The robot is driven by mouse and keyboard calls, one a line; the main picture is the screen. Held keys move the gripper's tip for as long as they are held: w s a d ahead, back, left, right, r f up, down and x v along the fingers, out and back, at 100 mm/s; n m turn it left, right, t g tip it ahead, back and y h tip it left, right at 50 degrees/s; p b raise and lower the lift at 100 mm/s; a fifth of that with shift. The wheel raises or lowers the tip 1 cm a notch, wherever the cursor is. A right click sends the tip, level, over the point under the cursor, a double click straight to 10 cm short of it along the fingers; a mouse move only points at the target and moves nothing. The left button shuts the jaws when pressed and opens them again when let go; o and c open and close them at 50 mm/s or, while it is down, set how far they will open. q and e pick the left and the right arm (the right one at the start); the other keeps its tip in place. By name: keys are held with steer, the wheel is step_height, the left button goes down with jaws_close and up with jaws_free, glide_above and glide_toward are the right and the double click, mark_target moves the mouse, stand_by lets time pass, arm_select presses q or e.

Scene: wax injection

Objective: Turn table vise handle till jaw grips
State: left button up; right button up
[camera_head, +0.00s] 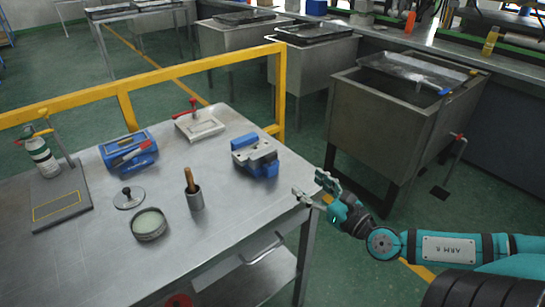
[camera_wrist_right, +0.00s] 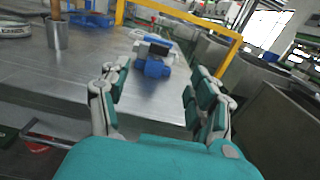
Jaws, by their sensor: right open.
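The table vise (camera_head: 255,156) stands near the right edge of the metal table (camera_head: 235,215). It has a blue body and grey jaws. In the right wrist view the vise (camera_wrist_right: 153,62) shows ahead, between and beyond my fingers. Its handle is too small to make out clearly, and I cannot tell the jaw gap. My right gripper (camera_head: 312,190) is open and empty at the table's right edge, in front of and to the right of the vise, apart from it. The open fingers also show in the right wrist view (camera_wrist_right: 158,105). My left gripper is not in view.
A metal cup with a wooden handle (camera_head: 195,198), a round tin (camera_head: 149,224), a blue device (camera_head: 128,151), a plate with a red handle (camera_head: 199,127) and a bottle stand (camera_head: 62,205) share the table. A yellow rail (camera_head: 125,108) runs behind. A metal tank (camera_head: 385,125) stands right.

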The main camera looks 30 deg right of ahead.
glide_toward(272, 156)
steer(key=shift+w+r+b, duration=0.15)
steer(key=shift+w+b, duration=0.15)
steer(key=shift+w, duration=0.05)
steer(key=w, duration=0.2)
steer(key=w+p, duration=0.1)
steer(key=w, duration=0.4)
steer(key=shift+w+a, duration=0.3)
steer(key=shift+a, duration=0.05)
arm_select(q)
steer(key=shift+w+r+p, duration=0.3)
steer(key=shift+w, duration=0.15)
arm_select(e)
steer(key=shift+w+a, duration=0.1)
steer(key=shift+w, duration=0.6)
